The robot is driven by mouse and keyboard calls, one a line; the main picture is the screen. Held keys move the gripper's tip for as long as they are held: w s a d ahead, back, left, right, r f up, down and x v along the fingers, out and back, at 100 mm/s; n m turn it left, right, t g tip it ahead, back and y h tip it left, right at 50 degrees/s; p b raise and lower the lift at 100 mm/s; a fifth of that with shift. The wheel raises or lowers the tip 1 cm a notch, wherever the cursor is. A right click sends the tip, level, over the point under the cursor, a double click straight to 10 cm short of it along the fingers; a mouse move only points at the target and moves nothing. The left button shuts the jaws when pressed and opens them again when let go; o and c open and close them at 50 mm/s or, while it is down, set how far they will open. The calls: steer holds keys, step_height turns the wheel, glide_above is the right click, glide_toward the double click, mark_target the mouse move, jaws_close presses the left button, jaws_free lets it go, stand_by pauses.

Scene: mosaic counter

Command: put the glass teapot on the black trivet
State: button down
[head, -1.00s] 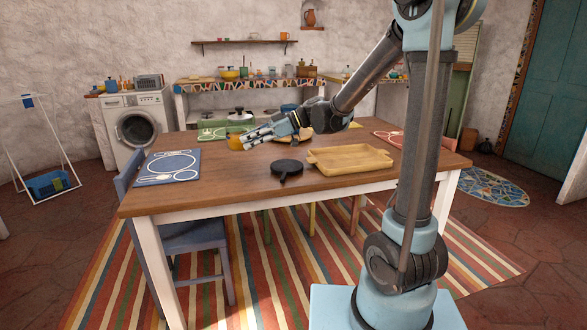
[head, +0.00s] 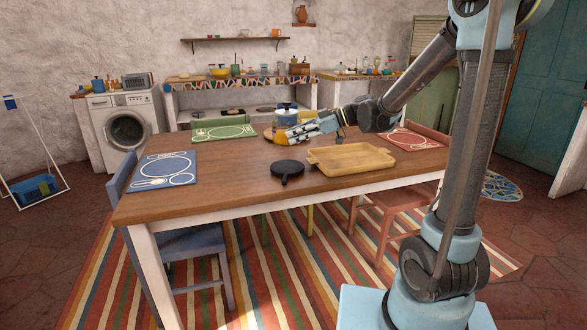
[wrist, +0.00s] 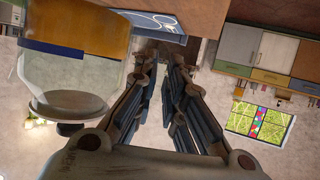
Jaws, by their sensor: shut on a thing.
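The glass teapot (head: 281,137), with amber liquid in its lower part, is held at the far side of the table, left of my gripper (head: 297,133). In the wrist view the teapot (wrist: 75,75) fills the left side, upside down in the picture, with a blue band and clear glass. My gripper (wrist: 160,65) is shut on the teapot, though the exact grip is hard to see. The black trivet (head: 287,168), round with a short handle, lies bare on the table, nearer than the teapot. I cannot tell how high the teapot is above the table.
A yellow wooden tray (head: 350,158) lies right of the trivet. Placemats are blue (head: 166,171) at left, green (head: 222,133) at back and red (head: 410,139) at right. The wooden table (head: 225,180) is clear between the blue mat and the trivet.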

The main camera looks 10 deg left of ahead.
stand_by(0.3)
steer(key=shift+f, duration=5)
steer(key=c, duration=1.7)
jaws_free()
steer(key=shift+o, duration=0.2)
